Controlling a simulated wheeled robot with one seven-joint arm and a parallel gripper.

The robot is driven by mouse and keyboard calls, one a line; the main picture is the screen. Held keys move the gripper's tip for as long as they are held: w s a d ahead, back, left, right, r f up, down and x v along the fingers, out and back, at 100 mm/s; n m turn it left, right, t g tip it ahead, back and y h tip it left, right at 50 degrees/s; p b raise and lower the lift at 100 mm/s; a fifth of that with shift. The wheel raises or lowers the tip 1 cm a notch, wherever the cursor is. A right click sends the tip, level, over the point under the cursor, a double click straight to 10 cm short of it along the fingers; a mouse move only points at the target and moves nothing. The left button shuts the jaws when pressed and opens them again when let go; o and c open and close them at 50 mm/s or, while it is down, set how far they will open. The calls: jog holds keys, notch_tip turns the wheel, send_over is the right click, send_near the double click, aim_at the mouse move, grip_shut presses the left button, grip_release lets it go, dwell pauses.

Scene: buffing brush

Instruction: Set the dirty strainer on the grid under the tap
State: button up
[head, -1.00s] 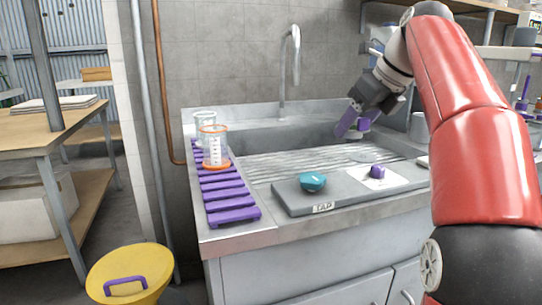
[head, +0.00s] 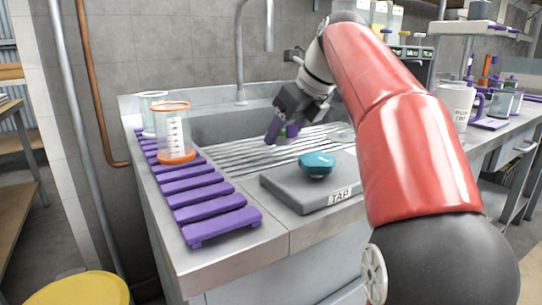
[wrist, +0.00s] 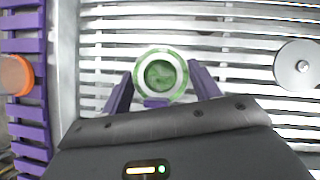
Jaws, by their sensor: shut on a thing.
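The strainer (wrist: 160,74) shows in the wrist view as a round, white-rimmed piece with green in its middle. My gripper (wrist: 160,88) has its purple fingers on both sides of it and is shut on it. In the head view my gripper (head: 284,133) is over the metal grid (head: 240,157), with a little green showing between the fingers. The grid's slats also show below the strainer in the wrist view (wrist: 238,97). I cannot tell whether the strainer touches them. The tap (head: 240,60) rises behind the sink, left of my gripper.
A grey block (head: 290,191) marked TAP holds a teal knob (head: 317,164) in front of the grid. A purple slatted rack (head: 205,198) with two clear cups, one orange-rimmed (head: 174,135), lines the left edge. A round metal disc (wrist: 299,65) lies on the right.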

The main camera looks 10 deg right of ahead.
aim_at(272, 155)
notch_tip(272, 155, down, 2)
jog(key=shift+f, duration=0.1)
jog(key=w+a, duration=0.2)
jog(key=w, duration=0.1)
jog(key=shift+w, duration=0.25)
jog(key=shift+f+b, duration=0.5)
jog(key=shift+f, duration=0.15)
jog(key=shift+r, duration=0.1)
jog(key=o, duration=1)
jog(key=shift+c, duration=0.2)
